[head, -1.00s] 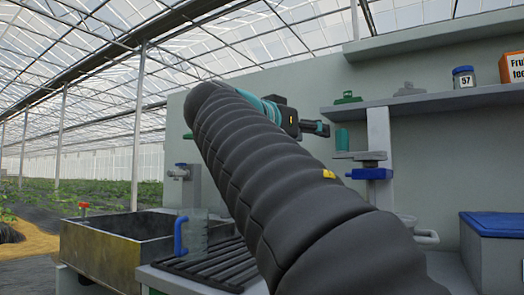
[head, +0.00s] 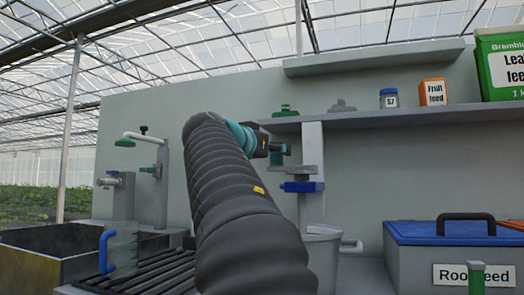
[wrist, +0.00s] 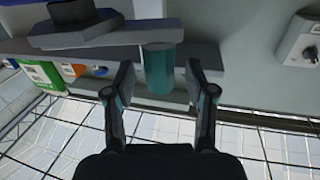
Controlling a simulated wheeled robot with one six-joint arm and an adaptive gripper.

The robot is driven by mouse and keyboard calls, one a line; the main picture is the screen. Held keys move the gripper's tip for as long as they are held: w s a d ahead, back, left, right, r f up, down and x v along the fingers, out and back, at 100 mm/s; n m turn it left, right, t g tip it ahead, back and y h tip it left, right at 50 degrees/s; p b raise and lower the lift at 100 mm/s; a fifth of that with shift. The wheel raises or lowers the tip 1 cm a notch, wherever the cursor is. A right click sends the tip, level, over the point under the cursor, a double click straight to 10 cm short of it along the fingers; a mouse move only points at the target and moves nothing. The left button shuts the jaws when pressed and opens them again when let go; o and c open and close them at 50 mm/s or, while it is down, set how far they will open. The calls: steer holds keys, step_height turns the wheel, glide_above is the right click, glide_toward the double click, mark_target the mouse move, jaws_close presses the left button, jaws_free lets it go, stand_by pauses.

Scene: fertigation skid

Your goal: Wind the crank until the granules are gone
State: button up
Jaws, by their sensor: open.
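The crank's teal upright grip (head: 278,156) stands at the left of a grey crank arm (head: 298,170), above a blue block (head: 302,187) on a grey post. My gripper (head: 285,148) is at the height of the grip and partly overlaps it in the head view. In the wrist view my gripper (wrist: 159,72) is open, with the teal grip (wrist: 158,68) between its two fingers. Gaps show on both sides, so the fingers appear apart from it. No granules are visible; the inside of the device is hidden.
A pale bucket (head: 322,250) is below the crank, partly hidden by my arm. A shelf (head: 400,116) behind holds a jar (head: 389,98) and a fruit feed box (head: 433,92). A blue-lidded bin (head: 455,232) stands right; a blue-handled jug (head: 122,248) and a basin (head: 30,262) are left.

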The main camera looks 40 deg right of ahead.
steer(key=shift+x, duration=0.8)
steer(key=shift+c, duration=0.2)
jaws_close()
steer(key=shift+d, duration=0.1)
